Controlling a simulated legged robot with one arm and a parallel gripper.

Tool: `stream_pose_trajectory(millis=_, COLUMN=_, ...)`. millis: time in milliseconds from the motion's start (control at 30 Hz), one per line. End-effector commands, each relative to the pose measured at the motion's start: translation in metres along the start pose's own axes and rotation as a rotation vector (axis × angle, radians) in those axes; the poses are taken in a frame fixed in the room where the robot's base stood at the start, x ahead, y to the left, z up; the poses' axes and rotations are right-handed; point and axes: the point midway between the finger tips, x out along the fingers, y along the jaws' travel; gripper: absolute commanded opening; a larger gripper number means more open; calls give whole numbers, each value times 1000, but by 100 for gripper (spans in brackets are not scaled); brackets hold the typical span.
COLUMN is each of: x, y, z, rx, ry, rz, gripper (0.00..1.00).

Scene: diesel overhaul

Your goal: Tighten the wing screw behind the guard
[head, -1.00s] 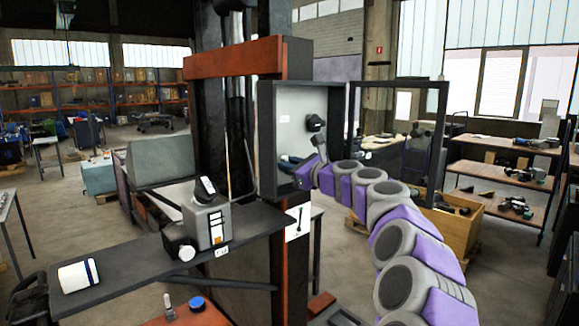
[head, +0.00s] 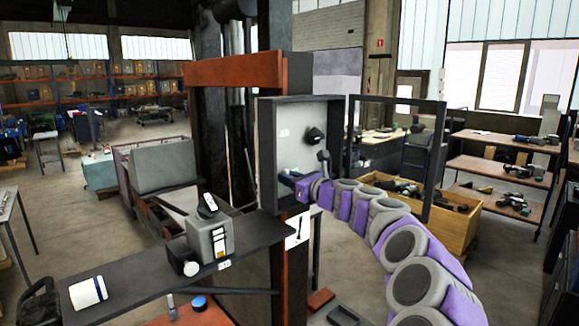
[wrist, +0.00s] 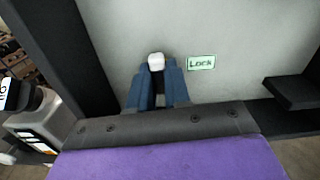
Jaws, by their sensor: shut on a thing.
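The wing screw (wrist: 156,58) shows in the wrist view as a small pale head at my fingertips, in front of the grey back wall. Its wings cannot be made out. My gripper (wrist: 158,72) has its two blue fingers shut on it from below. A green-edged label reading "Lock" (wrist: 201,63) is on the wall just right of the screw. In the head view my gripper (head: 287,176) reaches into the lower part of a dark open-fronted box (head: 268,150); the screw is too small to tell there. An open dark frame (head: 440,155), perhaps the guard, stands to the right.
A black knob (head: 314,135) sits on the box's back wall above my gripper. A dark ledge (wrist: 295,92) juts out at right in the wrist view. A dark shelf (head: 135,285) at left bears a grey device (head: 210,238) and a white roll (head: 88,293).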

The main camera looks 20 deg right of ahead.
Motion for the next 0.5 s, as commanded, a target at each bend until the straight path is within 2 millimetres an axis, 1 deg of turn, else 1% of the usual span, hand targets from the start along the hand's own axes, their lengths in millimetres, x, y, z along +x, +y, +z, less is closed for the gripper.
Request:
stream_pose_trajectory(millis=33, x=0, y=1, z=7, rx=31, ry=0, rz=3, gripper=0)
stream_pose_trajectory(millis=200, x=0, y=0, z=4, rx=107, ry=0, rz=0, gripper=0)
stream_pose_trajectory(millis=500, x=0, y=0, z=0, rx=122, ry=-1, rz=-2, gripper=0)
